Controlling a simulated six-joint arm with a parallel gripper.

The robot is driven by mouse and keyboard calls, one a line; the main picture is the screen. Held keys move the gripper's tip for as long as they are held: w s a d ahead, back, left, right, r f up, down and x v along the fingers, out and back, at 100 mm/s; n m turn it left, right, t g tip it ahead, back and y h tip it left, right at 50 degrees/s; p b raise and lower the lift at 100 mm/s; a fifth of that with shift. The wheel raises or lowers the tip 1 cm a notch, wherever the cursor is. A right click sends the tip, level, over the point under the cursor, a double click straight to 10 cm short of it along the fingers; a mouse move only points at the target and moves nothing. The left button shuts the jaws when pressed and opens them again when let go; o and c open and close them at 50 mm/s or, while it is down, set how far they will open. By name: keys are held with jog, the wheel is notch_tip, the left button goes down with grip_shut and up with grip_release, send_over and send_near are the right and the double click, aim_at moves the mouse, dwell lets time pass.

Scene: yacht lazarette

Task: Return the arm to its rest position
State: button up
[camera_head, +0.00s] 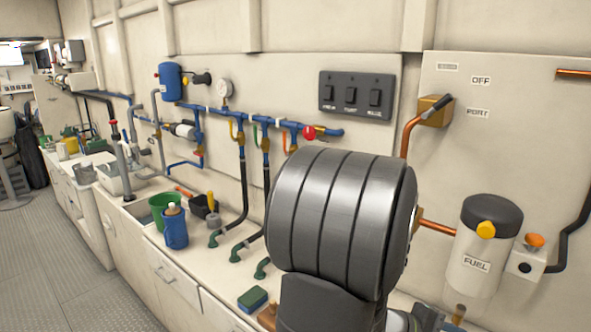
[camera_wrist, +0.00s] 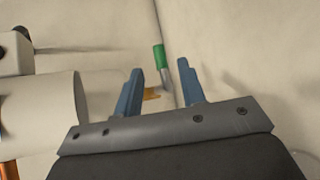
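In the wrist view, my gripper (camera_wrist: 160,68) shows as two blue fingers standing apart. I see nothing clamped between them, so it is open and empty. Behind the gap is a slim grey piece with a green end (camera_wrist: 159,57), near the corner of pale surfaces. A small orange-yellow piece (camera_wrist: 151,94) shows low between the fingers. I cannot tell how far off either is. In the head view, my grey arm link fills the middle and lower right, and my gripper is not visible there.
The white fuel canister (camera_head: 486,247) stands right of my arm; a white cylinder (camera_wrist: 40,107) is left of the fingers in the wrist view. Blue pipes (camera_head: 240,117), a red knob (camera_head: 309,132) and a switch panel (camera_head: 356,95) line the wall. The counter holds a green bucket (camera_head: 160,205) and blue bottle (camera_head: 175,230).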

jog(key=s+v, duration=0.1)
jog(key=v, duration=1)
jog(key=x, duration=1.1)
jog(key=w+x, duration=0.1)
jog(key=x, duration=0.5)
jog(key=shift+f, duration=0.1)
jog(key=shift+d+f, duration=0.1)
jog(key=shift+d, duration=0.15)
jog(key=shift+a+r+n+g+h, duration=0.1)
jog(key=shift+r+n+g+h, duration=0.5)
jog(key=shift+h, duration=0.5)
jog(key=shift+r, duration=0.1)
